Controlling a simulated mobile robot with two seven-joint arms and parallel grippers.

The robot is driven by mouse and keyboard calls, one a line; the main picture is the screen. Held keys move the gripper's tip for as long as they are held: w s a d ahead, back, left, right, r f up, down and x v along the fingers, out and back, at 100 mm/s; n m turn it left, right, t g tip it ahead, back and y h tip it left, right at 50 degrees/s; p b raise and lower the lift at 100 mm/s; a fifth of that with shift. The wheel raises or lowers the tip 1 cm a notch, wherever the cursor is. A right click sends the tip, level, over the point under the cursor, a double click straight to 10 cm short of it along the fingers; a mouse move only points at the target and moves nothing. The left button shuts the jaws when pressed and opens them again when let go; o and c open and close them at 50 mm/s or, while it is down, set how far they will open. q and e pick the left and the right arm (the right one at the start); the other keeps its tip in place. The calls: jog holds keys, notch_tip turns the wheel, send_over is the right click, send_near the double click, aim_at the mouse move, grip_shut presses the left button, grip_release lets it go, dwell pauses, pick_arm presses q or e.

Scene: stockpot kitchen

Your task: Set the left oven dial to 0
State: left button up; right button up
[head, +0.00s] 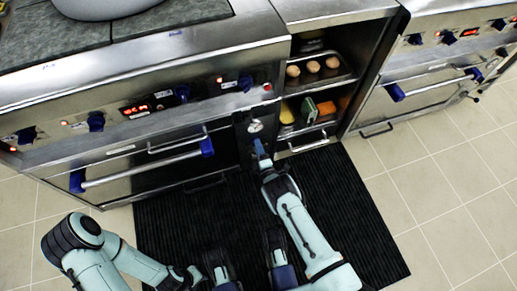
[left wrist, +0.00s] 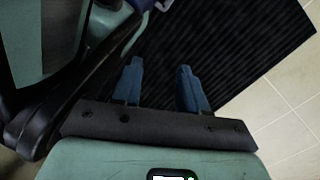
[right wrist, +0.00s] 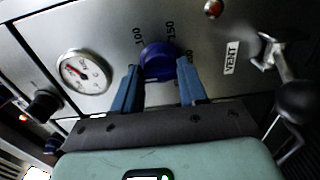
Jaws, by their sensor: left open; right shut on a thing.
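My right gripper (right wrist: 159,68) is shut on a round blue dial (right wrist: 158,58) on a steel front panel in the right wrist view, one finger on each side. In the head view my right gripper (head: 260,147) reaches the narrow panel below a round gauge (head: 255,126), hiding the dial. My left gripper (left wrist: 157,88) is open and empty above the dark mat in the left wrist view.
The gauge (right wrist: 83,72) is left of the dial, a VENT label (right wrist: 231,58) and a lever (right wrist: 275,55) right. Other blue dials (head: 96,122) line the range front. An open cabinet (head: 312,92) holds food. A black ribbed mat (head: 345,225) covers the floor.

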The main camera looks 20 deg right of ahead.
dwell(0.4)
jog(key=o, duration=1)
jog(key=shift+s, duration=0.1)
pick_arm(q)
jog(key=w+d+r+t+p, duration=0.1)
jog(key=w+r+t+p, duration=0.2)
jog(key=w+r, duration=0.4)
jog(key=shift+w+d+m+t+p, duration=0.15)
jog(key=shift+w+m+t+p, duration=0.15)
jog(key=shift+w+p, duration=0.75)
pick_arm(e)
jog(key=shift+s+d, duration=0.15)
jog(key=shift+s, duration=3.2)
jog(key=shift+s+d, duration=0.1)
jog(key=shift+s, duration=3.2)
